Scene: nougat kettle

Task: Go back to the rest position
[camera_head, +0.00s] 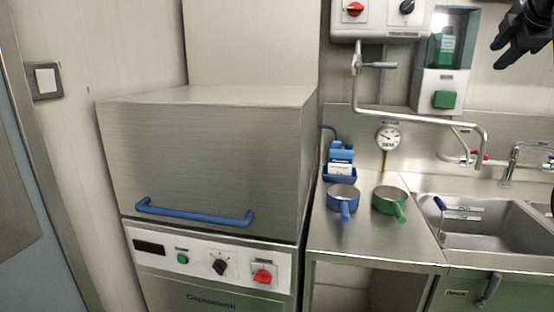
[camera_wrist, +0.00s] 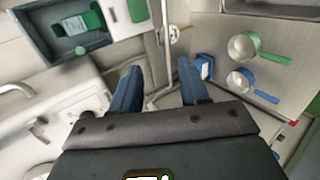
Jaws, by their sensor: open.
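My gripper (camera_head: 507,45) is at the top right in the head view, raised in front of the wall above the sink. In the wrist view its two blue-grey fingers (camera_wrist: 158,88) are spread apart with nothing between them. It is clear of the counter and of the pots. Part of my arm is cut off by the right edge of the head view.
A steel machine (camera_head: 210,150) with a blue handle (camera_head: 195,213) stands at left. A blue pot (camera_head: 342,199) and a green pot (camera_head: 389,201) stand on the counter (camera_head: 370,240). A pipe spout (camera_head: 420,116) and a dispenser (camera_head: 441,90) project from the wall. The sink (camera_head: 490,230) is at right.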

